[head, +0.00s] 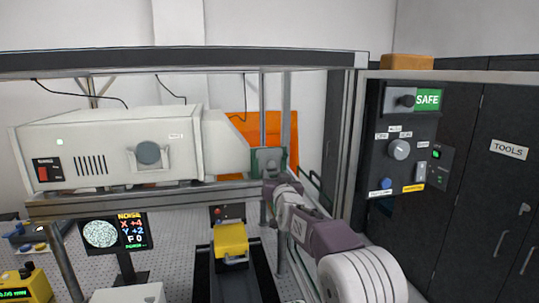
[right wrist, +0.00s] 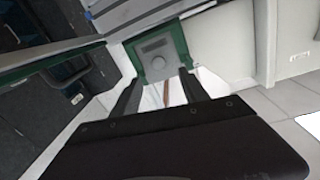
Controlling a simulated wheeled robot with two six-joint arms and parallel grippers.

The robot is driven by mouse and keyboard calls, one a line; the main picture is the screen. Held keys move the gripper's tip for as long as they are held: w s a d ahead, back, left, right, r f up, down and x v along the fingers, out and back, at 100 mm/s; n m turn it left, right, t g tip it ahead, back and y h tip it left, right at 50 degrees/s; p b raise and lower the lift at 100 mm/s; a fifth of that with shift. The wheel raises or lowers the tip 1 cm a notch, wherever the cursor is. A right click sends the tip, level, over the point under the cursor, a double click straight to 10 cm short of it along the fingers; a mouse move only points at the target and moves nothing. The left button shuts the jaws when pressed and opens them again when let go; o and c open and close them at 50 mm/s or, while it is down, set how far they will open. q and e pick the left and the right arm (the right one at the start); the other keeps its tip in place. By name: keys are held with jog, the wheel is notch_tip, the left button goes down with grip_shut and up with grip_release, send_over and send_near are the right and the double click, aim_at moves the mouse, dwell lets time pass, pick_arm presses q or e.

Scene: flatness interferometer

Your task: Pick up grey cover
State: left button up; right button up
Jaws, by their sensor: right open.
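In the head view the grey cover (head: 267,161) shows at the right end of the white instrument housing (head: 105,140). My right gripper (right wrist: 160,76) is open, its two fingers pointing towards the cover's lower edge. I see nothing held between the fingers, and I cannot tell whether they touch the cover. In the head view my right arm reaches up to the cover from the lower right. My left gripper is not in view.
An orange panel (head: 240,124) stands behind the housing. A dark control panel (head: 405,135) with a green SAFE sign is to the right of my arm. A metal frame post (head: 343,150) stands close to the arm. A yellow-topped block (head: 231,238) and a small screen (head: 117,233) are below.

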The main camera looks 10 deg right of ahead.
aim_at(271, 165)
jog(key=w+p, duration=0.6)
jog(key=p, duration=0.1)
jog(key=shift+w+d+r, duration=0.2)
jog(key=shift+d+r, duration=0.15)
jog(key=shift+r, duration=0.05)
jog(key=shift+w+f+p, duration=0.2)
jog(key=shift+w+p, duration=0.05)
jog(key=shift+w, duration=0.25)
jog(key=shift+w+f+p, duration=0.15)
jog(key=shift+w+p, duration=0.05)
jog(key=shift+w, duration=0.25)
jog(key=shift+w+d+f, duration=0.1)
jog(key=shift+w+f, duration=0.15)
jog(key=shift+s+r, duration=0.1)
jog(key=shift+s, duration=0.05)
grip_shut()
